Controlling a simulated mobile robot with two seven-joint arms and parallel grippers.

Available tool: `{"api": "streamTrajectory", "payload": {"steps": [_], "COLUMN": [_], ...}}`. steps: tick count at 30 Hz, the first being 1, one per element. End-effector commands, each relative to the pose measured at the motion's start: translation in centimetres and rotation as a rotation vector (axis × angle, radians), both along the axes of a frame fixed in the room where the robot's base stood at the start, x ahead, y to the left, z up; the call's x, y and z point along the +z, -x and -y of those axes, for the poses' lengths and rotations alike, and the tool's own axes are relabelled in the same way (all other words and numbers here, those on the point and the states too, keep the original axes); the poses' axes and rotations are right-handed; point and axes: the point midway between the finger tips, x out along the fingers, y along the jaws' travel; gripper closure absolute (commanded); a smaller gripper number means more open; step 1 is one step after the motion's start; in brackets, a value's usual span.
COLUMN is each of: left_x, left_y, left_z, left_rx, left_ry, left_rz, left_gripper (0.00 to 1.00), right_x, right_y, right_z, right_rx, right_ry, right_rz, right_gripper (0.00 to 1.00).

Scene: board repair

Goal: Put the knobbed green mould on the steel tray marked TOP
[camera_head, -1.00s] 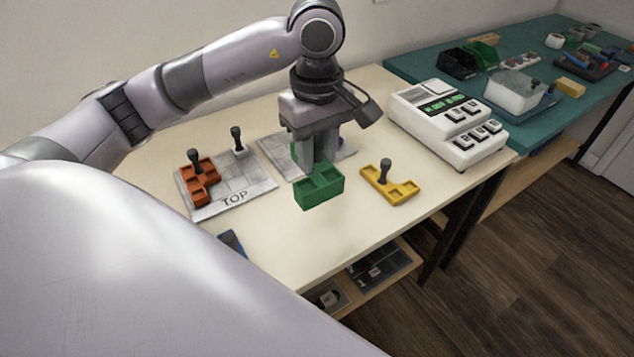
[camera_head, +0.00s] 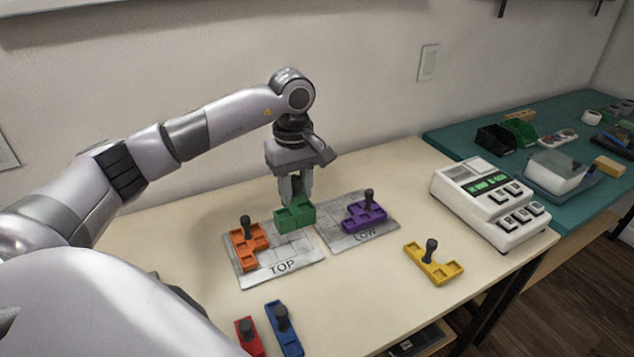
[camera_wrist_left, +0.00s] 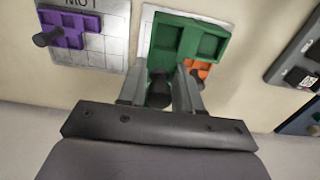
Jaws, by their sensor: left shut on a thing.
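The green mould (camera_head: 295,216) is held by my left gripper (camera_head: 297,196), shut on its dark knob (camera_wrist_left: 160,88). In the head view it hangs over the back right part of the steel tray marked TOP (camera_head: 291,268). Whether it touches the tray cannot be told. In the left wrist view the green mould (camera_wrist_left: 186,40) covers much of the tray and overlaps part of the orange mould (camera_wrist_left: 198,67). The orange mould (camera_head: 250,249) lies on the tray's left side, its dark knob upright. My right gripper is not in view.
A second steel tray marked LOW (camera_head: 336,240) lies to the right with a purple mould (camera_head: 365,217) on it. A yellow mould (camera_head: 435,266) lies further right, before a white console (camera_head: 490,205). A red mould (camera_head: 246,331) and a blue mould (camera_head: 285,328) lie at the front.

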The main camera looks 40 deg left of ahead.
Motion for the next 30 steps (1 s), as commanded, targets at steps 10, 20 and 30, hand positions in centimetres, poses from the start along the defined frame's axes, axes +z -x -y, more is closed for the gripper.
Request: {"api": "streamTrajectory", "payload": {"steps": [10, 20, 30], "left_x": [-2.3, -4.8, -8.9], "left_y": [-0.3, -0.2, -0.2], "left_z": [-3.9, -3.9, -3.9], "left_rx": [-0.027, -0.028, -0.027], "left_ry": [0.0, 0.0, 0.001], "left_rz": [0.002, 0.001, 0.0], "left_gripper": [0.99, 0.99, 0.99], "right_x": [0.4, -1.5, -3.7], "right_y": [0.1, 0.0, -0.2], "right_z": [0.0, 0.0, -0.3], "right_rx": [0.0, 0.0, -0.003], "right_ry": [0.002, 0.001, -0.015], "right_rz": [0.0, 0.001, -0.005], "right_gripper": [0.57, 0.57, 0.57]}}
